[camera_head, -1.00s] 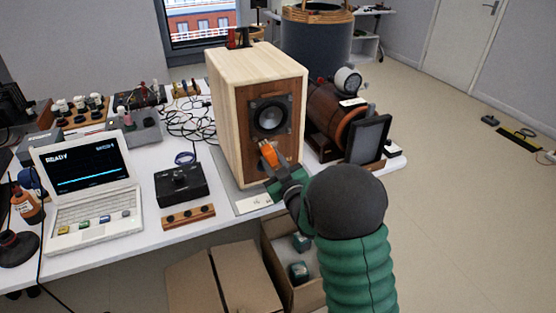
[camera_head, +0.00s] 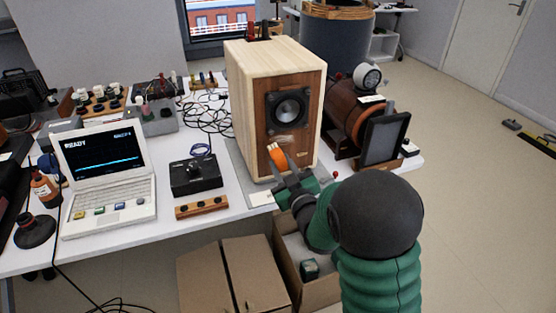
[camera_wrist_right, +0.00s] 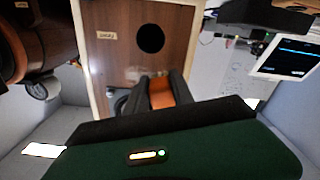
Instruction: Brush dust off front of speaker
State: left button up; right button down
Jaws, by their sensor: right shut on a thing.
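The speaker (camera_head: 244,115) stands upright on the table, a pale wood box with a brown front and a dark driver (camera_head: 288,108). A pale smudge (camera_head: 284,138) shows just below the driver; I cannot tell whether it is dust or bristles. My right gripper (camera_head: 285,172) is shut on an orange brush handle (camera_head: 278,157) in front of the lower speaker front. The right wrist view shows the orange handle (camera_wrist_right: 161,92) between the fingers, and the speaker front (camera_wrist_right: 115,60) with a dark round hole. Contact with the speaker cannot be told. My left gripper is not in view.
A laptop (camera_head: 100,165), a black box (camera_head: 197,177) and loose cables (camera_head: 207,113) lie left of the speaker. A brown cylinder (camera_head: 345,122) and a dark framed panel (camera_head: 384,140) stand close on its right. An open cardboard box (camera_head: 315,292) is below the table edge.

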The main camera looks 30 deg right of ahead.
aim_at(285, 170)
jog(key=shift+v, duration=0.9)
jog(key=shift+s, duration=0.1)
jog(key=shift+v, duration=1.45)
jog(key=s+a+f+n+y, duration=0.1)
jog(key=a+f+n+y, duration=0.25)
jog(key=a+f, duration=1.4)
notch_tip(285, 170, up, 21)
jog(key=d+p, duration=0.1)
jog(key=p, duration=2.1)
jog(key=shift+d+m, duration=0.35)
jog(key=shift+m, duration=0.1)
